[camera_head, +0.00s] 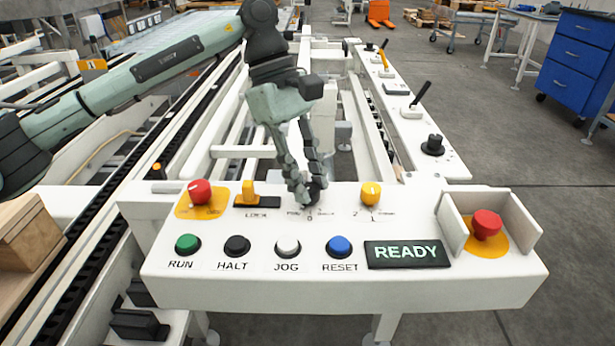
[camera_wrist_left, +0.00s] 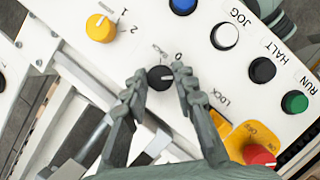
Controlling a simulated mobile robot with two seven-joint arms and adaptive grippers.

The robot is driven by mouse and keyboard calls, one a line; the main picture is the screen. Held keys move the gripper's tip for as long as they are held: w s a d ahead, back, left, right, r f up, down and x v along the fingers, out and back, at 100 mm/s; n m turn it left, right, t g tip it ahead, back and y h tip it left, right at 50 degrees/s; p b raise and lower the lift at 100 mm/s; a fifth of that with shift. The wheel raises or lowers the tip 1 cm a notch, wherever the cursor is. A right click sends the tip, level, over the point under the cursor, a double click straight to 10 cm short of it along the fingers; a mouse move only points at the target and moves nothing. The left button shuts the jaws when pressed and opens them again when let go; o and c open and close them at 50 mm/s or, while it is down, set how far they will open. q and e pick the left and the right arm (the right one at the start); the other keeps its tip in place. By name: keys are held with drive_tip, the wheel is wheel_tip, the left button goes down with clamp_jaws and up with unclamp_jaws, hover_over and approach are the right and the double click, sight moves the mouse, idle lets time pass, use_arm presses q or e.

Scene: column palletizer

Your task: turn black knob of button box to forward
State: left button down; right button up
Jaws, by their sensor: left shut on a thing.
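The white button box (camera_head: 220,290) stands in front of me with its labelled top facing up. Its black knob (camera_head: 314,188) is in the back row, left of a yellow knob (camera_head: 371,193), and is partly covered by my fingers. My left gripper (camera_head: 306,192) reaches down from above and is shut on the black knob. In the left wrist view the black knob (camera_wrist_left: 160,78) sits between the two fingertips, near a "0" mark. The other marks around it are too small or covered to read. My right gripper is not in view.
A red button (camera_head: 199,192) and a yellow LOCK switch (camera_head: 249,192) stand close left of the fingers. RUN, HALT, JOG and RESET buttons line the front row, beside a display (camera_head: 408,254) reading READY. A guarded red button (camera_head: 486,224) is at the right.

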use_arm(q)
drive_tip(key=c, duration=1.2)
unclamp_jaws()
drive_tip(key=shift+r, duration=0.1)
drive_tip(key=v, duration=1.1)
drive_tip(key=shift+r, duration=0.4)
drive_tip(key=shift+w+a, duration=0.1)
drive_tip(key=shift+w, duration=0.05)
